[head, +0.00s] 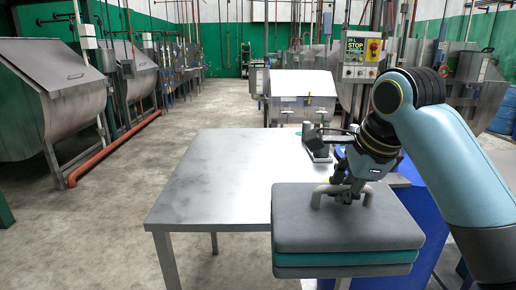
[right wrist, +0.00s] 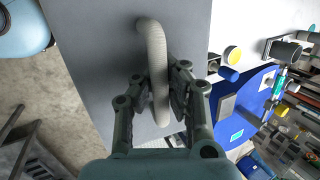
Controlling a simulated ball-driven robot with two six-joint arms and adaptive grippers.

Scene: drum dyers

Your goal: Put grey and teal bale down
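The grey and teal bale (head: 345,222) is a flat stack of grey layers with a teal layer between, and a pale curved handle (right wrist: 158,75) on its top. In the head view it covers the table's near right corner, its lower edge showing below the tabletop's front edge. My right gripper (head: 347,190) is over the bale, with its fingers closed around the handle in the right wrist view (right wrist: 160,100). The bale looks level; contact beneath it is hidden. My left gripper is not in view.
The metal table (head: 215,185) has a broad bare top to the left of the bale. A small dark device (head: 317,146) stands at its back right. A blue drum (head: 432,225) stands close to the bale's right. Steel machines (head: 55,95) line the left side, with open floor between.

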